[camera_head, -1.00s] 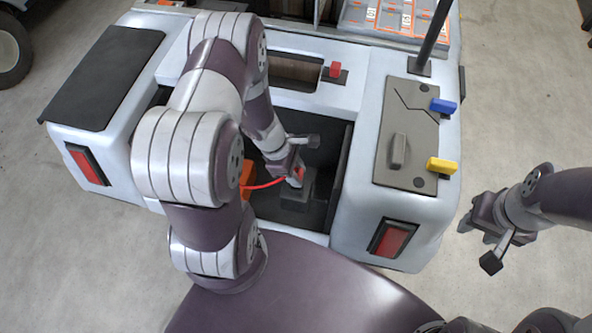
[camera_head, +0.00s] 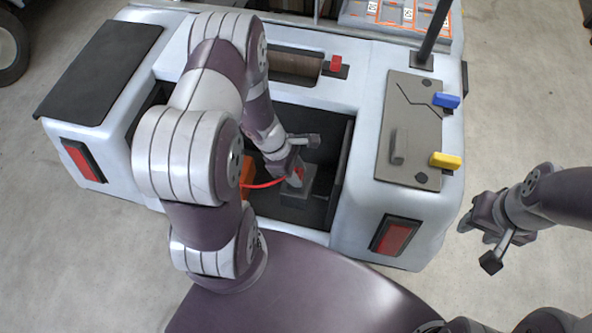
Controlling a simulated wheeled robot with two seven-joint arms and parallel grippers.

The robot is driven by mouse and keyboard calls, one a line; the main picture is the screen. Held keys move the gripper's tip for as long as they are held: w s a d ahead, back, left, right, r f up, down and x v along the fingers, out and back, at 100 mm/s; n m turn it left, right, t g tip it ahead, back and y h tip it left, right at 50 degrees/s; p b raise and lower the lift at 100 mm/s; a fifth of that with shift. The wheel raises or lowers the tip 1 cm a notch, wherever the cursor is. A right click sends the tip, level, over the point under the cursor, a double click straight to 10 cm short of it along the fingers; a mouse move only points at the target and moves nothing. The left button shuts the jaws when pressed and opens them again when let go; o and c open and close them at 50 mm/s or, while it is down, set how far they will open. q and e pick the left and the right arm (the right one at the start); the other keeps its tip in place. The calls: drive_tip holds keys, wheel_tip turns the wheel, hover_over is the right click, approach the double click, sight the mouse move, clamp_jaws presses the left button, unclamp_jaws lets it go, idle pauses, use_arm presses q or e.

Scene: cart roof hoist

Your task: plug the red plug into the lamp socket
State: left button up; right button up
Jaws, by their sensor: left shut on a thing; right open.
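My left gripper (camera_head: 292,173) reaches down into the dark open well at the back of the cart. It is shut on the red plug (camera_head: 298,175), of which only a small red part shows. A red cable (camera_head: 262,185) runs from the plug to the left. The plug is just above or at a dark grey block (camera_head: 297,198) on the well floor, which may be the lamp socket; I cannot tell whether the plug is in it. My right gripper (camera_head: 474,221) is open and empty, out to the right of the cart above the floor.
The white cart (camera_head: 355,180) has a grey panel (camera_head: 412,135) with a blue lever (camera_head: 446,100), a yellow lever (camera_head: 445,161) and a knob. A red switch (camera_head: 336,63) sits behind the well. An orange thing (camera_head: 246,176) is partly hidden by my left arm. A dark post (camera_head: 436,35) rises at back right.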

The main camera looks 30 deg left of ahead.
use_arm(q)
drive_tip(key=shift+f+b, duration=0.35)
drive_tip(key=shift+f, duration=0.15)
drive_tip(key=o, duration=1.1)
drive_tip(key=shift+r, duration=0.1)
drive_tip(key=p+v, duration=0.5)
drive_tip(key=v, duration=0.7)
drive_tip(key=shift+a+r+p, duration=0.1)
drive_tip(key=shift+r+p, duration=0.15)
drive_tip(key=shift+p, duration=0.15)
